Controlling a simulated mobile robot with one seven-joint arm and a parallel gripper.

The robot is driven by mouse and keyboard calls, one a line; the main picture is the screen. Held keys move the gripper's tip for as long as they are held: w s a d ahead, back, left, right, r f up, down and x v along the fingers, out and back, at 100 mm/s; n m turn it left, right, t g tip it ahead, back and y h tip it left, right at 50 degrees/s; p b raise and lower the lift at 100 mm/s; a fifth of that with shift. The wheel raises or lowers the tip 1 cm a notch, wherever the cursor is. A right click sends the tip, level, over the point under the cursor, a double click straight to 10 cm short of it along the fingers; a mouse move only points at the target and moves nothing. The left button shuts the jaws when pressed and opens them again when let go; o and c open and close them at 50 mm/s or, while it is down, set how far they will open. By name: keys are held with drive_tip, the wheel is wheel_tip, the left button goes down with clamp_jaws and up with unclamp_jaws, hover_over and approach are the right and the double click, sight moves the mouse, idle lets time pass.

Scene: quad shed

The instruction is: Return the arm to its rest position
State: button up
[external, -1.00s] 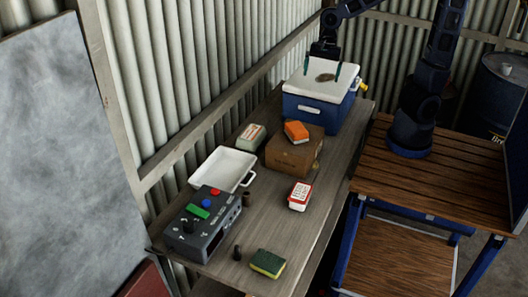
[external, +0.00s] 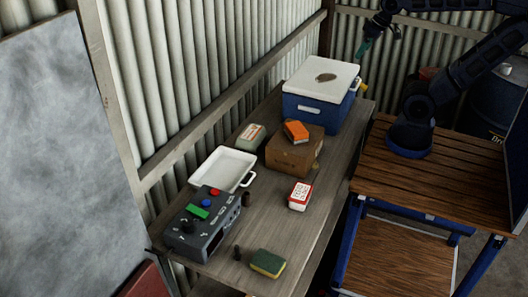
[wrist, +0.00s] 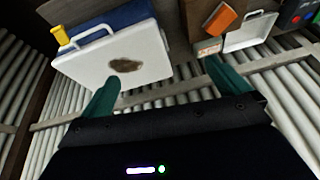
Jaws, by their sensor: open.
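My gripper (external: 378,40) is raised at the top right of the external view, above and to the right of the blue cooler (external: 318,112). Its green fingers are apart and nothing is between them in the wrist view (wrist: 160,88). The arm's base stands on the slatted wooden table (external: 440,175) at the right. The cooler has a white lid (external: 305,78) with a brown patch (external: 326,77) on it, and the lid lies closed on top.
On the grey bench (external: 262,215) stand a wooden box (external: 290,155) with an orange sponge (external: 296,131) on it, a white tray (external: 224,167), a control box (external: 200,228), a red-and-white container (external: 300,195) and a green-yellow sponge (external: 267,263). A dark barrel (external: 492,105) stands behind the table.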

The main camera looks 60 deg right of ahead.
drive_tip(key=shift+s+d+n, duration=0.2)
drive_tip(key=shift+s+n, duration=0.3)
